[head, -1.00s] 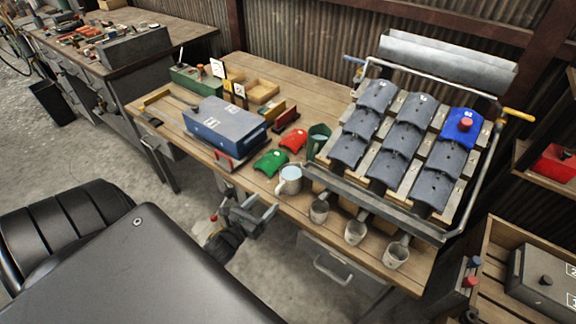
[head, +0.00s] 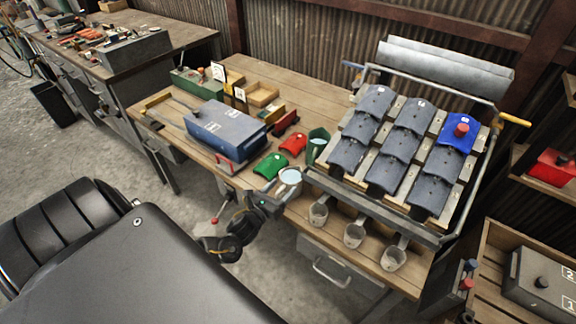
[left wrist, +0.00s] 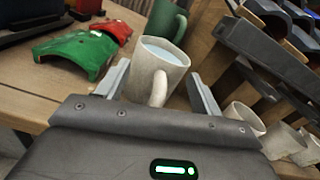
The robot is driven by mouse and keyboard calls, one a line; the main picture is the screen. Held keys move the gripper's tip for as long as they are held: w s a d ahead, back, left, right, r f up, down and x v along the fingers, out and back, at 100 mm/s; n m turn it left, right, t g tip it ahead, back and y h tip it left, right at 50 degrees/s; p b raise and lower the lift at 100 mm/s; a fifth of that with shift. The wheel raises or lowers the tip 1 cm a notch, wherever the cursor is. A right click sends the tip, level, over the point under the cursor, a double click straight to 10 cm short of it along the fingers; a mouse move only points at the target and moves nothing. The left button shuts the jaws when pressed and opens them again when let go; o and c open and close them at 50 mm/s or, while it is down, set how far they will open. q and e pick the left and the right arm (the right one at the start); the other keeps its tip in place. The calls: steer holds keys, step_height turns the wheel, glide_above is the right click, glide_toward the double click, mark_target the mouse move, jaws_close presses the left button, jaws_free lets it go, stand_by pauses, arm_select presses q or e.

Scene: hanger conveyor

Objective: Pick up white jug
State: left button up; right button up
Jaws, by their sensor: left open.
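The white jug (head: 290,176) stands upright near the front edge of the wooden table, with a pale bluish surface inside its rim. In the left wrist view the jug (left wrist: 158,62) is close ahead, its handle facing my gripper. My left gripper (head: 277,194) is open at the jug. In the left wrist view its fingers (left wrist: 160,77) stand on either side of the jug's lower part, with gaps showing beside it. The jug's base is partly hidden by the gripper body. My right gripper is not in view.
A green jug (head: 317,145) stands just behind. Green (head: 271,165) and red (head: 293,143) curved pieces lie to the left. Several grey cups, one here (head: 318,214), sit to the right below a tilted rack (head: 372,207) of curved blue-grey pieces. A blue box (head: 228,125) is farther left.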

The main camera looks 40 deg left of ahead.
arm_select(q)
steer(key=shift+c, duration=0.5)
jaws_close()
steer(key=shift+r, duration=0.15)
